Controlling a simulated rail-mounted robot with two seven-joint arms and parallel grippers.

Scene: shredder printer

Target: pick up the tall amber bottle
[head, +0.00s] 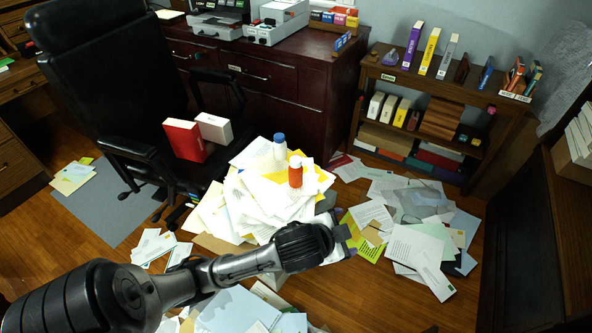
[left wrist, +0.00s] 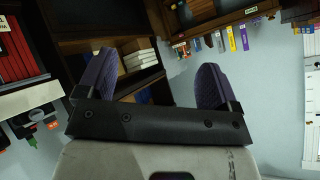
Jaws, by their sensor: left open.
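The tall amber bottle (head: 295,176), orange with a white cap, stands upright on a heap of papers in the head view. A white bottle with a blue cap (head: 280,152) stands just behind it to the left. My left gripper (head: 347,239) is in front of and to the right of the amber bottle, apart from it. In the left wrist view its two purple pads (left wrist: 152,82) are spread with nothing between them, and no bottle shows there. My right gripper is in neither view.
The heap of papers (head: 240,203) has loose sheets (head: 410,228) scattered on the floor to its right. A black office chair (head: 100,90) holds a red box (head: 184,140) and a white box. A dark cabinet (head: 310,90) and a bookshelf (head: 400,82) stand behind.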

